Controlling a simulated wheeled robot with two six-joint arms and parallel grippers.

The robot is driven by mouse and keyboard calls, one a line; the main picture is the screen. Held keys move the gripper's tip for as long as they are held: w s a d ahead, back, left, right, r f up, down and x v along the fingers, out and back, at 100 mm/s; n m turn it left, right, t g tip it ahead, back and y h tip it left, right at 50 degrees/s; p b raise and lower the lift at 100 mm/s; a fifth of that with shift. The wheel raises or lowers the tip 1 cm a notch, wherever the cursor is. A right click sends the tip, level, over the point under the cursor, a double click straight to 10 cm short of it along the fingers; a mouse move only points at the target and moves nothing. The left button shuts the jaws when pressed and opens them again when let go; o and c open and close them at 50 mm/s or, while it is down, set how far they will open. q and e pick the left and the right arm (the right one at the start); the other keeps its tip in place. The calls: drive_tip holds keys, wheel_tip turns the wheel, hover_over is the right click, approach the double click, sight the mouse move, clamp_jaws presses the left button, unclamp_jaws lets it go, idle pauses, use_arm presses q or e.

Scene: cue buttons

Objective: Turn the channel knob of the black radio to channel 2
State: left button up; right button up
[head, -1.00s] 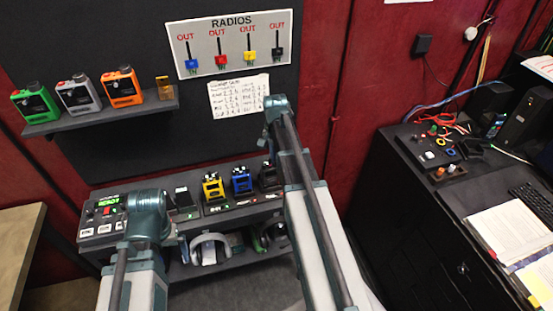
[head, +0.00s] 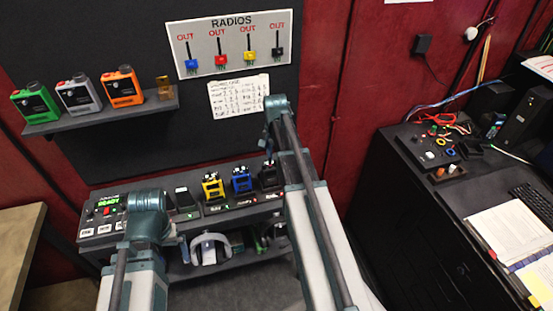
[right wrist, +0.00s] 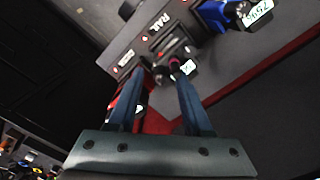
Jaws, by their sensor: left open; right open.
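The black radio (head: 270,176) stands in the charger rack at the right end of the row, partly behind my right arm in the head view. In the right wrist view the black radio (right wrist: 174,54) lies just beyond my right gripper (right wrist: 160,73), whose two blue fingers are apart. The radio's top is near the right-hand fingertip; I cannot tell whether they touch. The knob's channel setting is too small to read. My left gripper (head: 181,246) is low in front of the rack, away from the black radio, with its fingers hard to make out.
A blue radio (head: 241,180) and a yellow radio (head: 212,186) stand left of the black one on the rack (head: 228,206). A headset (head: 208,248) lies on the shelf below. Green, grey and orange radios sit on a wall shelf (head: 100,116). A desk stands right.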

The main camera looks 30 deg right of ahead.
drive_tip(key=shift+r, duration=0.1)
wheel_tip(320, 180, up, 14)
drive_tip(key=p, duration=1.3)
drive_tip(key=shift+w+f+p, duration=0.15)
drive_tip(key=shift+f+p, duration=0.05)
drive_tip(key=shift+p, duration=0.2)
drive_tip(key=m, duration=0.4)
drive_tip(key=shift+r, duration=0.1)
wheel_tip(320, 180, down, 14)
drive_tip(key=b, duration=1.3)
drive_tip(key=shift+b, duration=0.3)
